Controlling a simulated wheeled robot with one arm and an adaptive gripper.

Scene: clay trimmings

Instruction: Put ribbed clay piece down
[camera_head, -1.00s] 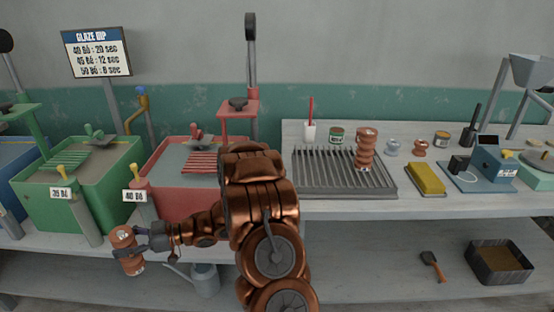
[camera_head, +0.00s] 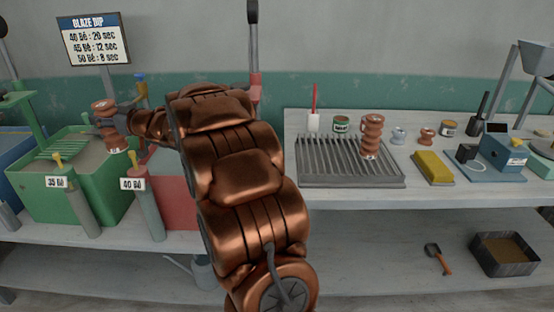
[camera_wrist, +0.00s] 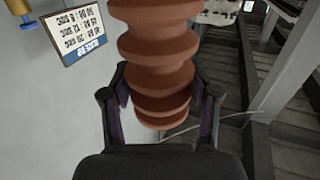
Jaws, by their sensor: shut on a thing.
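The ribbed clay piece (camera_wrist: 158,50) is reddish brown with stacked ridges. In the wrist view it stands between the two fingers of my gripper (camera_wrist: 160,108), which is shut on it. In the head view the held piece (camera_head: 109,125) is at the left, raised over the green tank and tilted slightly. My gripper (camera_head: 122,120) is beside it and partly hidden. A second ribbed clay piece (camera_head: 371,136) stands upright on the right part of the slatted grey drying rack (camera_head: 330,178).
A green tank (camera_head: 88,205) and a red tank (camera_head: 178,200) stand at the left, with posts in front. Right of the rack are a yellow sponge (camera_head: 433,166), small spools and a blue device (camera_head: 500,152). The rack's left and middle are clear.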

